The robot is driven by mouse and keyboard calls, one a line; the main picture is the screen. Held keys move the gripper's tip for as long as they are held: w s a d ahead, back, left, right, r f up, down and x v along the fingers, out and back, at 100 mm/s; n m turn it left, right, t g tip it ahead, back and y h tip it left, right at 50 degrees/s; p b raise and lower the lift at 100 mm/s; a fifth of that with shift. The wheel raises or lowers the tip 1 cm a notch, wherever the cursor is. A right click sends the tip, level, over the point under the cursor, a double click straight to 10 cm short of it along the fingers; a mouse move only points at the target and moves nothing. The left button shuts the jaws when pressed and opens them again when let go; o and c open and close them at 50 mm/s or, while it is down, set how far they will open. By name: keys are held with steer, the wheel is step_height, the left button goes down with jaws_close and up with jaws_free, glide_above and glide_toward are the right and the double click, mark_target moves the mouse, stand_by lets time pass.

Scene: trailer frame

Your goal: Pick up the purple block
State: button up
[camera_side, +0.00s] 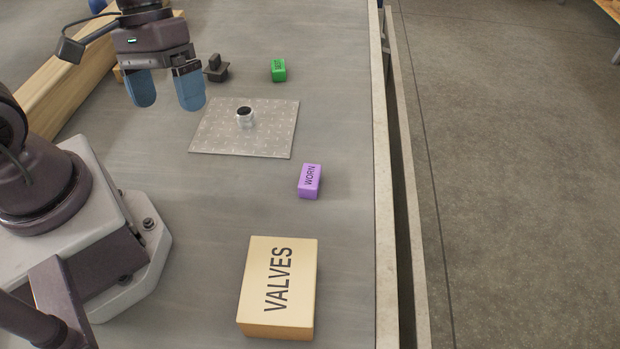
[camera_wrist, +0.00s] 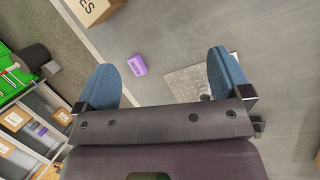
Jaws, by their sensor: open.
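The purple block (camera_side: 310,181), marked WORN, lies on the grey table right of centre in the side view, between the metal plate and the tan VALVES box. In the wrist view the purple block (camera_wrist: 137,65) shows ahead of my gripper, between the lines of its two fingers and nearer the left one. My gripper (camera_side: 166,92) has blue fingers spread apart with nothing between them. It hangs above the table at the upper left, well away from the block. The wrist view also shows the open fingers of my gripper (camera_wrist: 172,78).
A checkered metal plate (camera_side: 208,143) carries a small silver cylinder with a dark top (camera_side: 245,117). A tan VALVES box (camera_side: 278,287) stands near the front. A green block (camera_side: 279,70) and a dark part (camera_side: 216,69) lie behind the plate. A wooden beam (camera_side: 75,85) lies left. The table's edge is right.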

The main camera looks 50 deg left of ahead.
mark_target(307, 175)
steer(key=w+d+f+n+t+h, duration=0.1)
steer(key=f+n+t+h, duration=0.1)
steer(key=f+n, duration=0.3)
steer(key=w+d+f+n+t+h, duration=0.1)
steer(key=w+f+n+t+h, duration=0.1)
steer(key=f+n, duration=0.3)
steer(key=w+d+f+n+t+h, duration=0.2)
steer(key=f+n+h, duration=0.2)
steer(key=n, duration=0.4)
steer(key=shift+f+n+h, duration=0.3)
steer(key=shift+f+n, duration=0.1)
steer(key=shift+f, duration=0.45)
steer(key=w+a+n+t, duration=0.1)
steer(key=w+t+y, duration=0.1)
steer(key=w+a+f+n+t+y, duration=0.1)
steer(key=t, duration=0.1)
steer(key=shift+w+a+n, duration=0.3)
steer(key=shift+w, duration=0.1)
steer(key=shift+w+d, duration=0.15)
steer(key=shift+w, duration=0.2)
steer(key=x, duration=1.2)
steer(key=shift+w+a+f, duration=0.2)
steer(key=shift+w, duration=0.15)
steer(key=c, duration=1)
